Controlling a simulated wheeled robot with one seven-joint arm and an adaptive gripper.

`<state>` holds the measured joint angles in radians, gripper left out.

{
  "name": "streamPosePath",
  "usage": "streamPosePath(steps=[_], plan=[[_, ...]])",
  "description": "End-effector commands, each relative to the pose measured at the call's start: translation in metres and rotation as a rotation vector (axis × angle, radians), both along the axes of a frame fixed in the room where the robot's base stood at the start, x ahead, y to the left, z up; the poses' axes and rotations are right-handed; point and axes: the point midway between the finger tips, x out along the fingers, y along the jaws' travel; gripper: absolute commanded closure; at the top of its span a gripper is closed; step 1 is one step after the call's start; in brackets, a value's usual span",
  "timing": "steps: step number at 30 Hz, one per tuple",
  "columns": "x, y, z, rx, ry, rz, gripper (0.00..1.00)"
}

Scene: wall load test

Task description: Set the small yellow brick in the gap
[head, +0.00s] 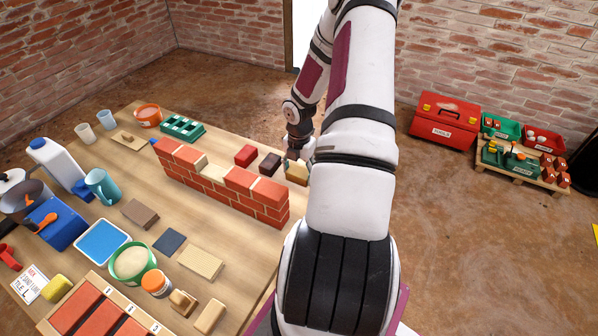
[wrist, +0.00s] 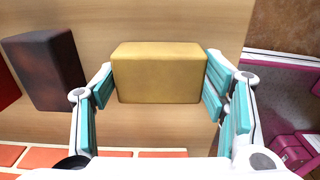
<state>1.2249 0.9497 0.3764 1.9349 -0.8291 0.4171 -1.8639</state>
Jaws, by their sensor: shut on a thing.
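The small yellow brick (wrist: 158,72) is between the teal pads of my gripper (wrist: 160,85) in the wrist view, with a pad against each end. In the head view the yellow brick (head: 296,170) shows behind the wall's right end, partly hidden by my arm. I cannot tell whether it touches the table. The low red brick wall (head: 225,190) runs across the table. The gap (head: 214,171) is a notch in its top course, left of the middle, showing pale mortar. My gripper (head: 297,163) is behind and right of the gap.
A dark brick (head: 269,163) and a red brick (head: 245,155) stand behind the wall, left of my gripper. A green tray (head: 182,128) and an orange tub (head: 148,115) lie farther left. Tools, tubs and blocks crowd the table's front. A red toolbox (head: 445,120) is on the floor.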

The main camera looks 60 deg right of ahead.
Motion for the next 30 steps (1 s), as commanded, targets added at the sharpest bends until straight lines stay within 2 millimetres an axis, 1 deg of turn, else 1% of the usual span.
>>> streamPosePath(steps=[2, 3, 5, 15, 19, 23, 30], plan=[[0.000, 0.000, -0.002, 0.000, 0.000, 0.000, 0.56], [0.000, 0.000, -0.002, 0.000, 0.000, 0.000, 0.27], [0.000, 0.000, -0.002, 0.000, 0.000, 0.000, 0.13], [0.000, 0.000, -0.001, 0.000, 0.000, 0.000, 0.13], [0.000, 0.000, 0.008, -0.001, 0.000, -0.001, 0.13], [0.000, -0.001, 0.030, -0.002, -0.001, -0.001, 0.13], [-0.001, -0.001, 0.080, -0.003, -0.002, 0.000, 0.13]])
